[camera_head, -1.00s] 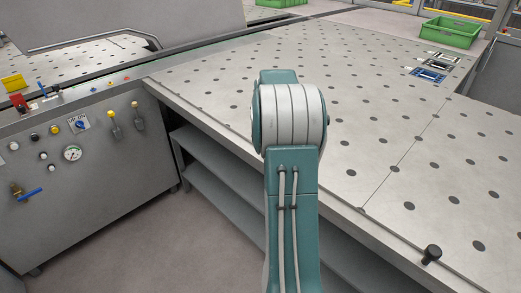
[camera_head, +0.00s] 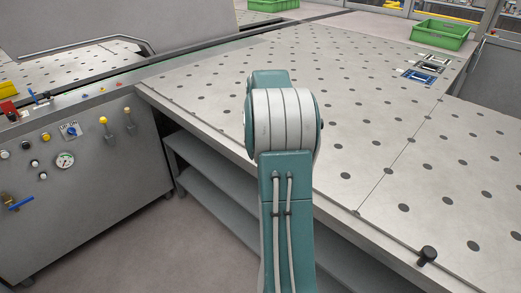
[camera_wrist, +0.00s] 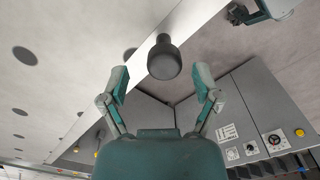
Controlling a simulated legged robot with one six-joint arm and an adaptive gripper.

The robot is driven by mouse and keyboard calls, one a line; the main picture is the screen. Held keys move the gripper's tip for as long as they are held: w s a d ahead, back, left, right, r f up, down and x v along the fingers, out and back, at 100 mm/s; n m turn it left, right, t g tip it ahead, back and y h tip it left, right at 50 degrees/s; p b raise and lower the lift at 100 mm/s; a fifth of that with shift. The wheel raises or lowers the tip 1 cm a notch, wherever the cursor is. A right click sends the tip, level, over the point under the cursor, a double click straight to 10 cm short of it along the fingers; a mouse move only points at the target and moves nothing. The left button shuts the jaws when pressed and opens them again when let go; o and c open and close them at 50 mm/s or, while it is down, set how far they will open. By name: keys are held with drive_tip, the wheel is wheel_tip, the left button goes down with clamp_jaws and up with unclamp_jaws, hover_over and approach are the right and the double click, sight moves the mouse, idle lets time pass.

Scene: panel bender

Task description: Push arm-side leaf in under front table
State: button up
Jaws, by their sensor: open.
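The leaf (camera_head: 455,218) is the light, dotted table section at the right in the head view, divided by a thin seam from the front table (camera_head: 290,75). It lies level with the table top. A black knob (camera_head: 427,256) stands at its front edge. In the wrist view the same black knob (camera_wrist: 164,60) shows large beside the metal edge strip. My gripper (camera_wrist: 161,70) is open, its two teal fingers on either side of the knob in the picture. I cannot tell whether they touch it. In the head view my arm hides part of the table, and the gripper is out of sight.
A control cabinet (camera_head: 85,190) with knobs, a gauge and a blue lever stands at the left. Grey shelves (camera_head: 215,185) sit under the table. A green crate (camera_head: 440,35) and small blue and dark parts (camera_head: 425,73) lie at the far right. Clear floor (camera_head: 150,255) lies in front.

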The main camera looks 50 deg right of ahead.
wheel_tip(320, 180, up, 10)
drive_tip(key=shift+d+f, duration=0.15)
drive_tip(key=shift+d, duration=0.1)
idle(0.4)
